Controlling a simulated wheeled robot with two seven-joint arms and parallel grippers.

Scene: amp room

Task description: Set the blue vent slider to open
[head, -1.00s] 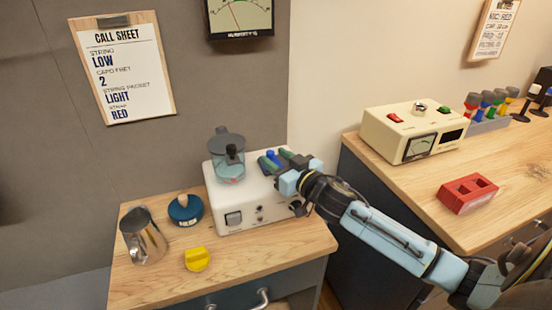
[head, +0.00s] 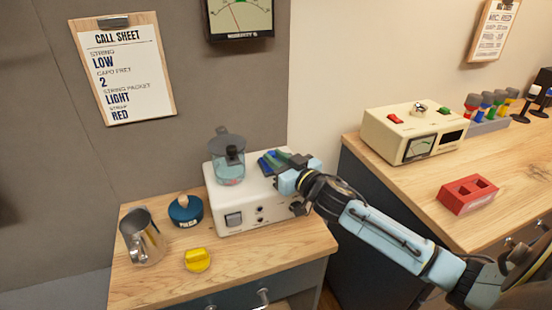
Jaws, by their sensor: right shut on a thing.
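The blue vent slider (head: 266,163) is on top of the white humidifier box (head: 253,216), beside green parts, right of the clear tank (head: 229,165). My right gripper (head: 283,172) reaches in from the right over the box's right end, at the slider. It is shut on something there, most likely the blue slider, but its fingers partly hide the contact. The slider's exact position along its track cannot be told. My left gripper is not in view.
A metal pitcher (head: 143,240), a round blue container (head: 186,211) and a yellow knob-like piece (head: 197,260) stand left and in front of the box. A cream device (head: 413,132) and a red block (head: 468,194) are on the right-hand bench.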

